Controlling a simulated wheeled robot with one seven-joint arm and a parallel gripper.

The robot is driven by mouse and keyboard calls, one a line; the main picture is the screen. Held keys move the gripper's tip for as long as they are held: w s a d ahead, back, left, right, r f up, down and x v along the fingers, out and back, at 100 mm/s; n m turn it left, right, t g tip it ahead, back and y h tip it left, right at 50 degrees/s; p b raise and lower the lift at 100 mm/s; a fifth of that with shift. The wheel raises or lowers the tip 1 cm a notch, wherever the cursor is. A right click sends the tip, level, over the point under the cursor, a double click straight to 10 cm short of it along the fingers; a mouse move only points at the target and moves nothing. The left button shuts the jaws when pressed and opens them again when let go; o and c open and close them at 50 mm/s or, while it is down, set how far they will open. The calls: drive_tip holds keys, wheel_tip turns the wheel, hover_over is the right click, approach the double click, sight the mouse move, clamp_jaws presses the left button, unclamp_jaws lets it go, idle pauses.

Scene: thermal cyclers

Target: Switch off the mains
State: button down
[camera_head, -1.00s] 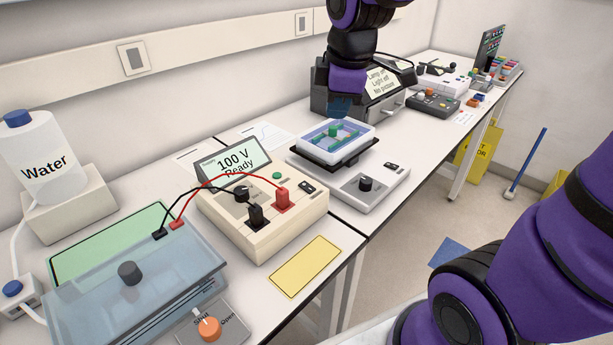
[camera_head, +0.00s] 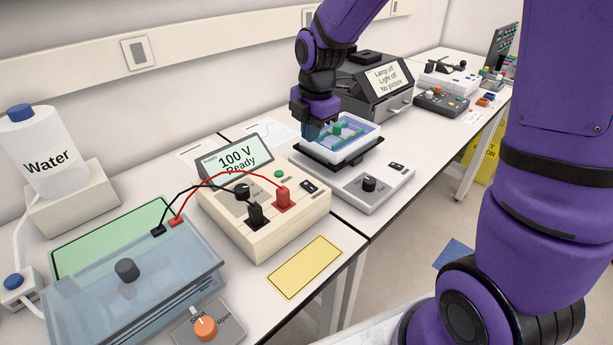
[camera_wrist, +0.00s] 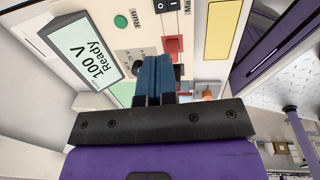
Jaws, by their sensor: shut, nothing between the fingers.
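The cream power supply (camera_head: 270,226) has a tilted screen (camera_head: 236,160) reading "100 V Ready". Its small black mains rocker switch (camera_head: 309,186) is on the top face near the right edge. In the wrist view the rocker (camera_wrist: 166,5) is at the top edge, partly cut off, with lettering starting "Ma" beside it. I cannot tell which side is pressed. My gripper (camera_head: 311,131) hangs behind and above the supply, in front of the blue tray. Its blue fingers (camera_wrist: 154,78) are together and empty, apart from the switch.
Red and black leads run from the supply's plugs to the gel tank (camera_head: 130,285). A green button (camera_head: 279,174) and dark knob (camera_head: 242,190) are near the rocker. A rocking platform with a tray (camera_head: 338,150) stands to the right. A yellow card (camera_head: 305,267) lies in front.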

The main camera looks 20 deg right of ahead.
sight(309, 187)
drive_tip(key=f, duration=0.4)
drive_tip(key=w+f, duration=0.1)
drive_tip(key=f, duration=0.9)
drive_tip(key=shift+w+a, duration=0.25)
drive_tip(key=shift+a, duration=0.1)
drive_tip(key=shift+w+f, duration=0.1)
drive_tip(key=shift+f, duration=0.05)
drive_tip(key=shift+s, duration=0.25)
drive_tip(key=shift+s+d+r, duration=0.25)
drive_tip(key=shift+s, duration=0.25)
